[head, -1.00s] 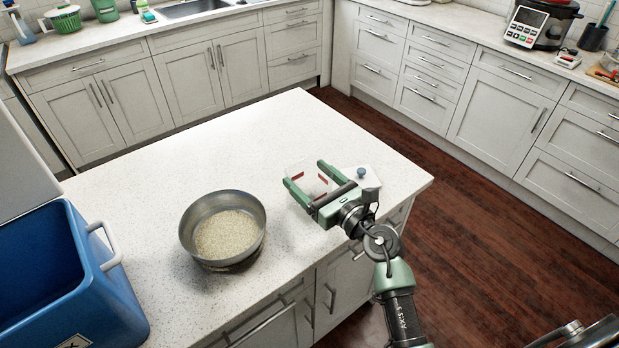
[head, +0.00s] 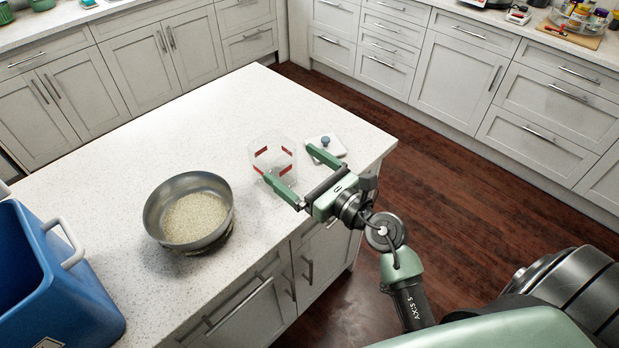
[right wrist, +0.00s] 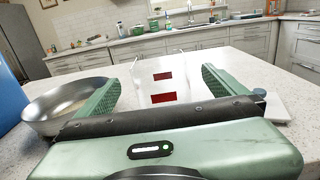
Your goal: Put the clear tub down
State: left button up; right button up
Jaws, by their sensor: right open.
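The clear tub (head: 274,156), see-through with red patches, stands on the speckled white island top (head: 262,95). It also shows in the right wrist view (right wrist: 163,77), just ahead of and between the finger lines. My right gripper (head: 290,166) is open and empty at the near right side of the tub, apart from it as far as I can tell. Its green fingers point toward the tub. My left gripper is not in view.
A white lid with a blue knob (head: 325,146) lies right of the tub, close to a finger. A metal pan of grain (head: 188,209) stands to the left. A blue cooler (head: 62,280) is at the far left. The island's back is clear.

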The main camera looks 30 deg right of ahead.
jog(key=shift+b+v, duration=0.45)
jog(key=shift+v, duration=1.85)
